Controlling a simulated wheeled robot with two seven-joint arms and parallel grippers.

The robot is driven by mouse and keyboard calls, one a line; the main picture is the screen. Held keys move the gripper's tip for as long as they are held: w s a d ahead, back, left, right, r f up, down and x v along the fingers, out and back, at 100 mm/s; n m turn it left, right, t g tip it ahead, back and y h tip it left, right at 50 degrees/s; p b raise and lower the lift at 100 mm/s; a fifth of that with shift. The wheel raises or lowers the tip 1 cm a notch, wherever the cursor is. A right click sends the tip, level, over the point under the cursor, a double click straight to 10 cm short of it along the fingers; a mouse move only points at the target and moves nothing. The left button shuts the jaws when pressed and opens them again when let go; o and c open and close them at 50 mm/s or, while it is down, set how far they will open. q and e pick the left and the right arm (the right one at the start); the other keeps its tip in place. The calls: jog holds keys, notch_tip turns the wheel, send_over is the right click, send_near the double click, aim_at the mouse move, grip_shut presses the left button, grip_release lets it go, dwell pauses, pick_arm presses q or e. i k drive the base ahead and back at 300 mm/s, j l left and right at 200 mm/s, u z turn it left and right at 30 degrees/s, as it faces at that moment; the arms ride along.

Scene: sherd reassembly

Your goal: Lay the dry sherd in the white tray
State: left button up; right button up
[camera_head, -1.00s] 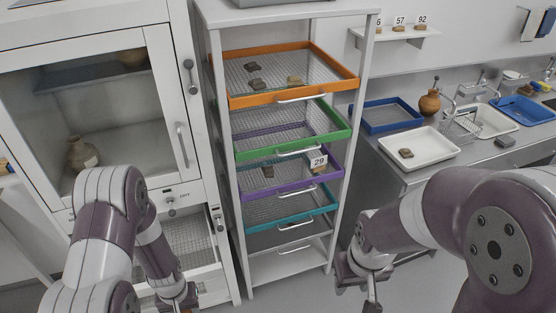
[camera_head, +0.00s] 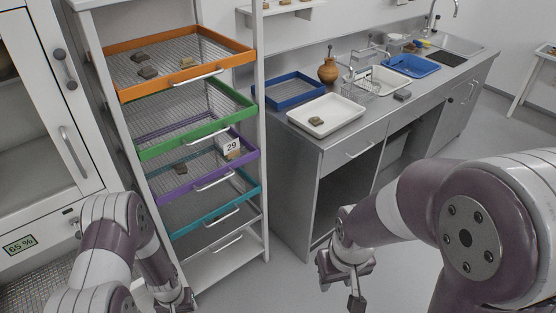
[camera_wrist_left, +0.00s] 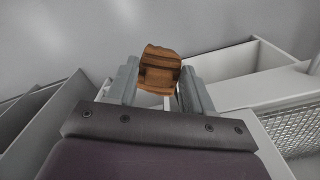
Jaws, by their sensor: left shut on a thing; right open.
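The white tray (camera_head: 340,106) stands on the steel counter, with one brown sherd (camera_head: 316,121) lying in it. In the left wrist view, my left gripper (camera_wrist_left: 158,84) is shut on an orange-brown sherd (camera_wrist_left: 160,66) with dark markings, held between the two fingertips. In the head view, my left gripper is at the bottom edge, low in front of the drawer rack and far from the tray; the sherd in it cannot be made out there. My right gripper (camera_head: 356,300) is open and empty, hanging low in front of the counter.
A rack with orange (camera_head: 130,93), green, purple and teal mesh trays stands at left; sherds lie in some, and a tag reads 29 (camera_head: 232,145). A blue tray (camera_head: 290,88), a clay jug (camera_head: 328,72) and a drying rack stand near the white tray. Floor before the counter is clear.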

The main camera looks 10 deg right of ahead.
aim_at(336, 111)
jog(key=i+l+z, duration=0.35)
jog(key=i+l, duration=0.15)
jog(key=l, duration=0.3)
jog(key=i+l+z, duration=0.35)
jog(key=i+l, duration=0.25)
jog(key=l, duration=0.15)
